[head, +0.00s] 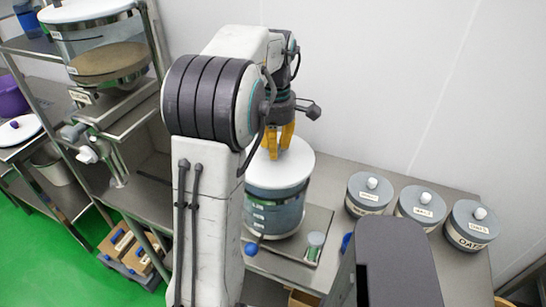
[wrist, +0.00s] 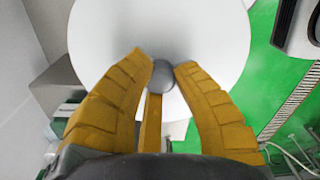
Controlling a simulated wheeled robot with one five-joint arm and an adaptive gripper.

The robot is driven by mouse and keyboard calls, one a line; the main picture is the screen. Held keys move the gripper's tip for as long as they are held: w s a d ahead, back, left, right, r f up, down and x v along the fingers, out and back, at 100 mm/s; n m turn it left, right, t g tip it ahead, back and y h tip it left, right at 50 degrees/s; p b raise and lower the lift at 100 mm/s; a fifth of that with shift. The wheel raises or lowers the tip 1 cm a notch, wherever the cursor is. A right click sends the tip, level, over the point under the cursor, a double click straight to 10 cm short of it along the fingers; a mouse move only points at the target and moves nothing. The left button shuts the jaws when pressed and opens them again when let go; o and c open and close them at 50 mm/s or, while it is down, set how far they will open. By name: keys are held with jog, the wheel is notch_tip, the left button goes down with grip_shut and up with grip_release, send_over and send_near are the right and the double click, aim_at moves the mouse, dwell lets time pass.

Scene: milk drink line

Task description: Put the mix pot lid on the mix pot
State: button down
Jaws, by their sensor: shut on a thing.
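My gripper (head: 281,139) points down and is shut on the grey knob (wrist: 160,76) of the white round mix pot lid (head: 284,169). The lid is level and fills the middle of the wrist view (wrist: 205,42). It is over the mix pot (head: 273,213), a clear-walled and grey round vessel with small labels. The lid looks lined up with the pot's rim, at or very near it. I cannot tell whether it touches. The pot's left side is partly hidden behind my arm, and the lid hides its mouth.
Three grey lidded jars, one (head: 471,226) marked OATS, stand right of the pot. A small jar (head: 315,246) stands close by. A large tank (head: 101,45) stands on a rack at left. A purple-knobbed white lid (head: 20,131) lies at far left. The wall is behind.

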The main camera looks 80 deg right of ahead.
jog(key=shift+w+f, duration=0.2)
jog(key=shift+f, duration=1.9)
jog(key=shift+f, duration=0.1)
jog(key=c, duration=1.1)
grip_release()
